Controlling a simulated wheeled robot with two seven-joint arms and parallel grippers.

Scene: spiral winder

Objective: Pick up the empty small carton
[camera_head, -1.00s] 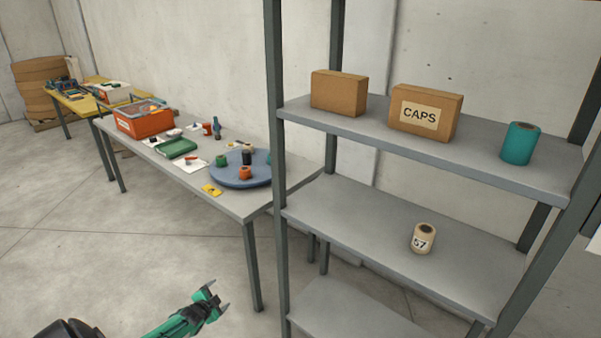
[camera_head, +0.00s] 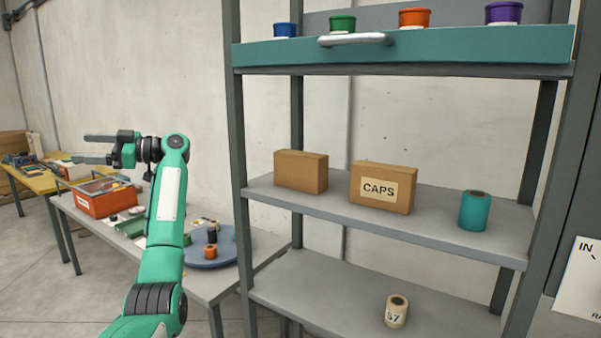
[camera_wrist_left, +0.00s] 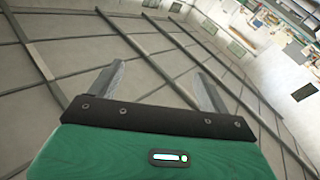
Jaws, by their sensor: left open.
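Two brown cartons stand on the middle shelf of the rack in the head view. The smaller, plain carton (camera_head: 300,171) is on the left. The other carton (camera_head: 383,187) is labelled CAPS and stands to its right. Both look closed from here, and I cannot see whether either is empty. My left gripper (camera_head: 88,148) is raised above the table, left of the rack, pointing left away from the cartons. Its fingers are apart with nothing between them, as the left wrist view (camera_wrist_left: 158,88) also shows. My right gripper is not in view.
The rack's upright (camera_head: 236,150) stands between my left arm and the shelf. A teal roll (camera_head: 474,211) shares the cartons' shelf, and a roll marked 57 (camera_head: 396,311) is below. A teal drawer (camera_head: 470,46) with a handle is above. The table (camera_head: 205,288) holds an orange bin (camera_head: 105,203).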

